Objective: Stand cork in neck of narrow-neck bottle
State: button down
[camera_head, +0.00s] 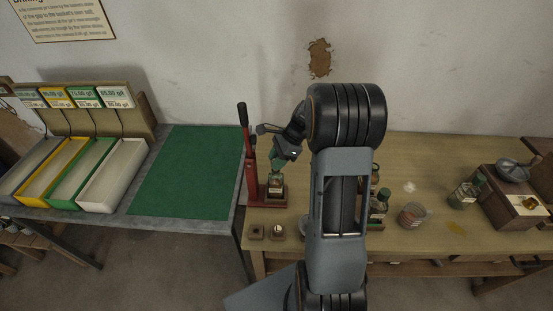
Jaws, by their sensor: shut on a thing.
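My gripper (279,164) is at the red lever press, pointing down over a small glass bottle (275,187) with a pale label. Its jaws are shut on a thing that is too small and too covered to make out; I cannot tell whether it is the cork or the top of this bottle. The bottle stands upright at the press foot, its neck hidden by my gripper. Another bottle (377,212) with a green part is partly behind my arm. A green-topped glass jar or bottle (465,193) stands farther right. I cannot tell which has the narrow neck.
The red press (251,172) has a tall black-handled lever close left of my gripper. Small square blocks (256,232) lie at the wooden table's (430,160) front left. A round glass (411,215) and a wooden grinder (512,198) stand right. The green mat (185,170) is clear.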

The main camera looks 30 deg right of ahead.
jog(key=shift+f, duration=0.5)
dwell(0.7)
dwell(0.6)
jog(key=c, duration=0.7)
grip_release()
jog(key=shift+r, duration=0.15)
jog(key=p+v, duration=0.4)
jog(key=v, duration=0.2)
jog(key=b+v, duration=0.1)
jog(key=v, duration=1.2)
jog(key=shift+d+r, duration=0.2)
jog(key=shift+r, duration=0.05)
